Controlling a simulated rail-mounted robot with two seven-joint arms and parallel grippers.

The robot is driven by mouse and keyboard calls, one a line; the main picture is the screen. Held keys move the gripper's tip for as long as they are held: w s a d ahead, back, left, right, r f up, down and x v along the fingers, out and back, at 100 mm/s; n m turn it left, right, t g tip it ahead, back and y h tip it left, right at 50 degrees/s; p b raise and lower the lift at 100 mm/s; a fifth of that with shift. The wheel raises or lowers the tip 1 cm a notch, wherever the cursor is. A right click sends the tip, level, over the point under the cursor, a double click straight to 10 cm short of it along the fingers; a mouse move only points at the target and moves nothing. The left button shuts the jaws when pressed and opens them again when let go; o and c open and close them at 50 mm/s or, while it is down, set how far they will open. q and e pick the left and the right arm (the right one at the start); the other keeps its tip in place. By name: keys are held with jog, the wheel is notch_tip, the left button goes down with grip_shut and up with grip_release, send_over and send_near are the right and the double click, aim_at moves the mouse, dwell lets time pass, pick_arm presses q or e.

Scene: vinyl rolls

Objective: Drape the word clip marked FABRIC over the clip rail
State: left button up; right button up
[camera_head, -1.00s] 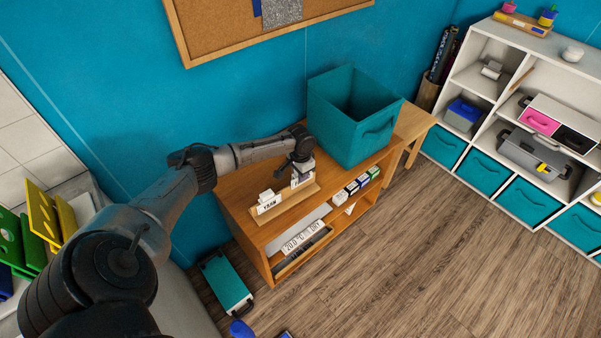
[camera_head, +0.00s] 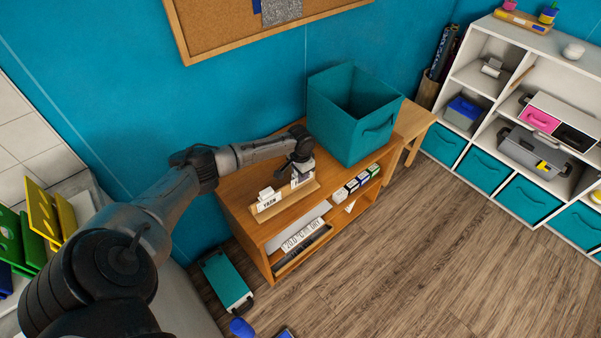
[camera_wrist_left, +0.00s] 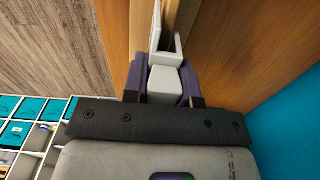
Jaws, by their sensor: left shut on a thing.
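My left gripper (camera_head: 300,170) is shut on a white word clip (camera_head: 300,180) at the right part of the wooden clip rail (camera_head: 285,203). The left wrist view shows this white clip (camera_wrist_left: 165,78) between my purple fingers, with the wooden rail (camera_wrist_left: 184,14) behind it. Its marking is too small to read, and I cannot tell whether it touches the rail. Another white clip (camera_head: 268,200) with dark lettering sits on the left part of the rail. My right gripper is not in view.
The rail stands on a wooden cabinet (camera_head: 237,190). A teal fabric bin (camera_head: 345,130) stands close to the right of my gripper. The cabinet's shelf holds a white sign (camera_head: 303,235) and small boxes (camera_head: 352,186). The wooden floor in front is mostly clear.

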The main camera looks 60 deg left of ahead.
pick_arm(q)
jog(key=shift+f, duration=0.2)
jog(key=shift+f+b, duration=0.45)
jog(key=shift+f, duration=0.3)
jog(key=o, duration=1)
jog(key=shift+r, duration=0.1)
notch_tip(320, 180, up, 7)
jog(key=p, duration=0.7)
jog(key=shift+p, duration=0.35)
